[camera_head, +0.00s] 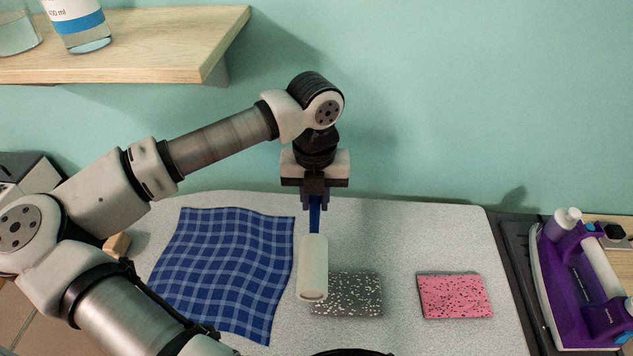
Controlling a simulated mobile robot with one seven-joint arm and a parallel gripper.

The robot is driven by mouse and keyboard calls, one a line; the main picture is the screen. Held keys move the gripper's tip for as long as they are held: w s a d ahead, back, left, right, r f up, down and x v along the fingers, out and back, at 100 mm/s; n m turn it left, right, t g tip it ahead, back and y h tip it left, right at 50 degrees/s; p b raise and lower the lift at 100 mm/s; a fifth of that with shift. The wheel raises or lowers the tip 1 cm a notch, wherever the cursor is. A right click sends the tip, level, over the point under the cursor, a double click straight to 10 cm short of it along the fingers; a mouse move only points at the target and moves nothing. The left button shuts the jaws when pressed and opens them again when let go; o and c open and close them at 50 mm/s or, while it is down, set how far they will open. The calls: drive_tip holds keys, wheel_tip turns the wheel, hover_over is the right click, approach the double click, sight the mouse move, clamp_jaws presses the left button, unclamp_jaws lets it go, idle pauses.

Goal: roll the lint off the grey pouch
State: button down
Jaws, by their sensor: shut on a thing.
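The grey pouch (358,296) lies flat on the light grey padded board, covered with many white lint specks. My gripper (315,200) is shut on the blue handle of the lint roller (313,268) and points downward. The roller's cream cylinder hangs at the pouch's left edge and hides part of that side. I cannot tell whether the roller touches the pouch.
A blue checked cloth (222,268) lies left of the roller. A pink pouch (454,296) with dark specks lies to the right. A purple and white device (585,275) stands beyond the board's right edge. A wooden shelf (150,45) with bottles hangs upper left. The board (400,235) is bare behind the pouches.

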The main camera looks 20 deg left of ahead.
sight(315, 218)
drive_tip(key=shift+s+f+b, duration=0.15)
drive_tip(key=shift+f+b, duration=1)
drive_tip(key=shift+f, duration=1.65)
drive_tip(key=shift+f+b, duration=0.8)
drive_tip(key=shift+b, duration=0.75)
drive_tip(key=shift+d, duration=0.1)
drive_tip(key=shift+w+d+b, duration=0.55)
drive_tip(key=shift+d+b, duration=0.25)
drive_tip(key=shift+d, duration=1.2)
drive_tip(key=shift+w+d+b, duration=0.5)
drive_tip(key=shift+d+b, duration=0.3)
drive_tip(key=shift+d, duration=1.15)
drive_tip(key=shift+w+d+b, duration=0.55)
drive_tip(key=shift+d+b, duration=0.25)
drive_tip(key=shift+d, duration=1.2)
drive_tip(key=shift+r+b, duration=0.1)
drive_tip(key=shift+b, duration=0.25)
